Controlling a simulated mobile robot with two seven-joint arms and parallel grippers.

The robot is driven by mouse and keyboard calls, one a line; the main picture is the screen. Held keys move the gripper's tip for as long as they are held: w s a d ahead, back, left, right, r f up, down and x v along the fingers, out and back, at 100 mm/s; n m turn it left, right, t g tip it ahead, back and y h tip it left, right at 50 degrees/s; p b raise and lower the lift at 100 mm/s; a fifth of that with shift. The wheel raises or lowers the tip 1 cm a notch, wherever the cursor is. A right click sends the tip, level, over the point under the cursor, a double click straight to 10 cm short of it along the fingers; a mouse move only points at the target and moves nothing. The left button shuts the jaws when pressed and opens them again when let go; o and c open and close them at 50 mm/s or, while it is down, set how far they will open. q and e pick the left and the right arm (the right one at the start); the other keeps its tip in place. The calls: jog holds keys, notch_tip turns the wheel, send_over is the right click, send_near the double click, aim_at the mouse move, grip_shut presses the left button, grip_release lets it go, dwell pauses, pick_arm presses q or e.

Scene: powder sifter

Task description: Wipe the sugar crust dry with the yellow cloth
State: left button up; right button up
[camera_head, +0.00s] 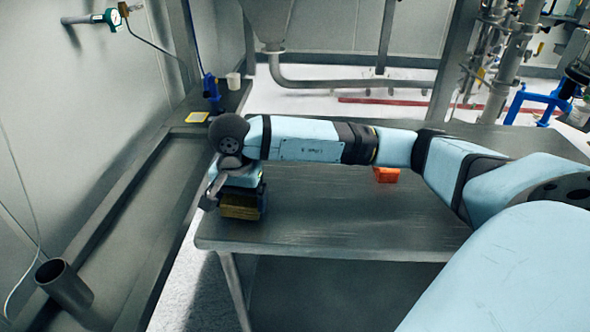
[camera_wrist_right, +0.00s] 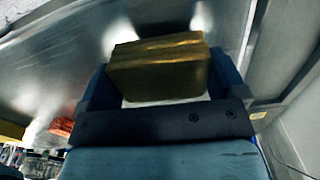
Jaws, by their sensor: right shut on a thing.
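My right gripper (camera_head: 240,203) is shut on a thick, dull-yellow folded block, which looks like the yellow cloth (camera_head: 238,211). It is at the left end of the grey metal table (camera_head: 330,222). In the right wrist view the yellow cloth (camera_wrist_right: 160,72) sits between the two blue fingers of the gripper (camera_wrist_right: 158,85). I cannot tell whether the cloth touches the tabletop. I cannot make out a sugar crust; no clear patch of it shows. My left gripper is not in view.
A long bench (camera_head: 150,178) runs along the left wall, with a yellow square (camera_head: 197,117), a blue tool (camera_head: 211,92), a white cup (camera_head: 233,81) and a dark cylinder (camera_head: 64,284). The front right tabletop is clear.

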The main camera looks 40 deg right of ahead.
jog(key=shift+r+p, duration=0.8)
jog(key=shift+r, duration=1.5)
